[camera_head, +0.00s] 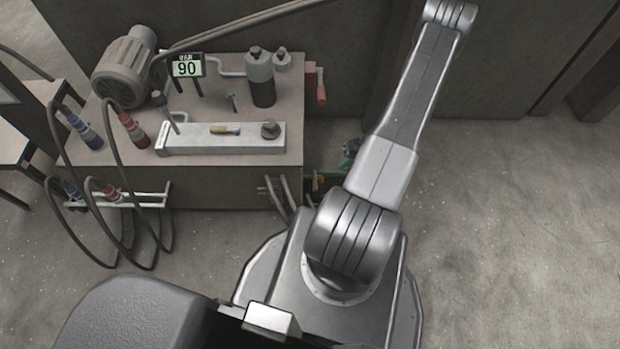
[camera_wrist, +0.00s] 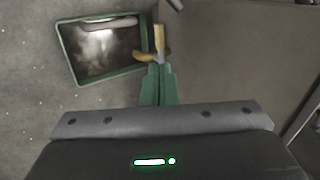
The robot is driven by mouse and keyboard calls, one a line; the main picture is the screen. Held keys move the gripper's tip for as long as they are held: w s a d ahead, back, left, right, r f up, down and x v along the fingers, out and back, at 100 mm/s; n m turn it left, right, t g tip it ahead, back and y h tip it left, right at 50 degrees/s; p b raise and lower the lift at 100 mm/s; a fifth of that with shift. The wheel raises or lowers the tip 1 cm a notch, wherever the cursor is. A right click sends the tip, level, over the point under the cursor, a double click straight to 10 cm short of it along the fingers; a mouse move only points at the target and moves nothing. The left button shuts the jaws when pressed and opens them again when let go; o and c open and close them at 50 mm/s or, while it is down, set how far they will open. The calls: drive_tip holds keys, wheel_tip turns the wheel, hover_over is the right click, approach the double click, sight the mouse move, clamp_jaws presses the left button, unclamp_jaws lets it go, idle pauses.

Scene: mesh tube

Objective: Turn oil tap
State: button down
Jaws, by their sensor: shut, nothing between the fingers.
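The brass-coloured tap (camera_wrist: 159,38) is in the upper middle of the wrist view, by the edge of a brown-grey surface. It has a straight upright part and a curved part pointing left. My gripper (camera_wrist: 158,68) has green fingers that are together with nothing between them. Their tips are right at the tap's near end in the picture; I cannot tell whether they touch it. A green-rimmed tray (camera_wrist: 64,50) with a dark, shiny inside lies on the floor left of the tap. In the head view I cannot make out the tap, and my gripper is out of sight.
The bench (camera_head: 215,188) stands at the left of the head view. It carries a motor (camera_head: 124,70), a display reading 90 (camera_head: 187,66) and bottles (camera_head: 261,80). A red handle (camera_head: 321,92) sticks out at its right side. Hoses hang at left. Open floor (camera_head: 500,200) lies right.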

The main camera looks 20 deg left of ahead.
drive_tip(key=b, duration=0.6)
approach(316, 185)
drive_tip(key=w+x, duration=0.1)
drive_tip(key=x, duration=0.4)
drive_tip(key=shift+s+a+f, duration=0.4)
drive_tip(key=shift+s+f, duration=0.2)
drive_tip(key=shift+f, duration=0.2)
drive_tip(key=shift+s+a+f, duration=0.2)
drive_tip(key=shift+a+f, duration=0.05)
drive_tip(key=shift+a, duration=0.1)
drive_tip(key=shift+f, duration=0.1)
drive_tip(key=shift+s, duration=0.1)
